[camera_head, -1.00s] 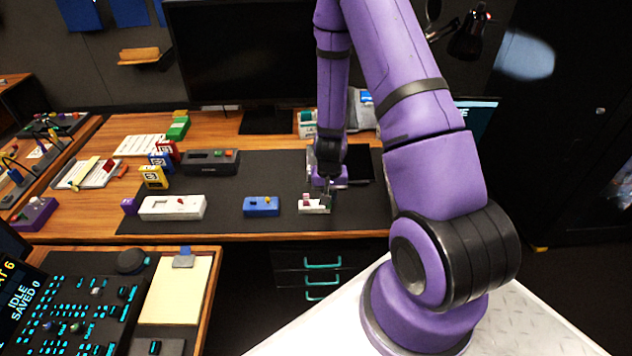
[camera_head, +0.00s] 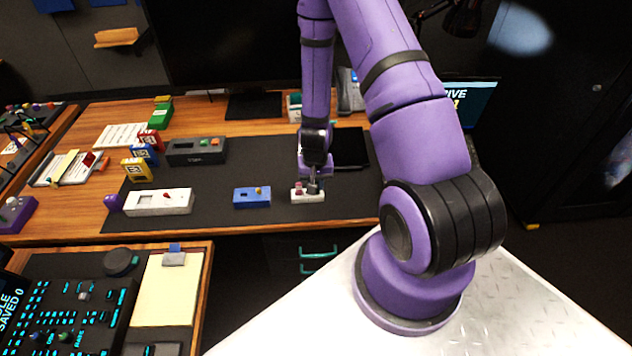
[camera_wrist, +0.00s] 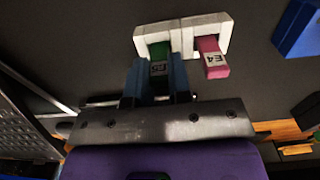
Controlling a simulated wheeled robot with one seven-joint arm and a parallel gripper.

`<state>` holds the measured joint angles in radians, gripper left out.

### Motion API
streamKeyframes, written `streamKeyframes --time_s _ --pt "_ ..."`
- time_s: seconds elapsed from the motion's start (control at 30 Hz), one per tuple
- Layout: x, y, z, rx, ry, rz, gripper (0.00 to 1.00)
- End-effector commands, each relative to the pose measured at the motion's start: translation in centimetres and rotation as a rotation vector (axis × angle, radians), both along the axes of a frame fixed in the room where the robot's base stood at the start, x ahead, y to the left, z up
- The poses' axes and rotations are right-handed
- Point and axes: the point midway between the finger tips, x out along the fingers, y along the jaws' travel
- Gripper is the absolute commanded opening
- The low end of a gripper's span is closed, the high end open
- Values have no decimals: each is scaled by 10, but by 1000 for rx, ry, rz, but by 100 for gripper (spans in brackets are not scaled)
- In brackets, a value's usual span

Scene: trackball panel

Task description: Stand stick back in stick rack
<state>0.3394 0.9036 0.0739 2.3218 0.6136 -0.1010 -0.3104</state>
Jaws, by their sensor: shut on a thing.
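The stick rack (camera_head: 307,198) is a small white block with two openings, near the front edge of the dark desk mat. It also shows at the top of the wrist view (camera_wrist: 180,27). A pink stick (camera_wrist: 212,57) marked E4 stands in its right opening in that view. My gripper (camera_wrist: 157,85) is shut on a green stick (camera_wrist: 159,58) with a pale label. The green stick lines up with the rack's left opening and overlaps it. How deep it sits is hidden. In the head view my gripper (camera_head: 313,187) points down at the rack and covers the green stick.
A black tablet-like slab (camera_head: 350,147) lies behind right. Bare mat (camera_head: 250,170) separates the rack from the monitor.

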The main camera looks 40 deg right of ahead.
Motion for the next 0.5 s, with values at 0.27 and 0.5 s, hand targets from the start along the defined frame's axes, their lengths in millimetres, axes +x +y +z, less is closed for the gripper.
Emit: streamKeyframes --time_s 0.27,0.5 --pt "0 0 -3 1 1 0 44" --pt "0 0 -2 0 0 0 44"
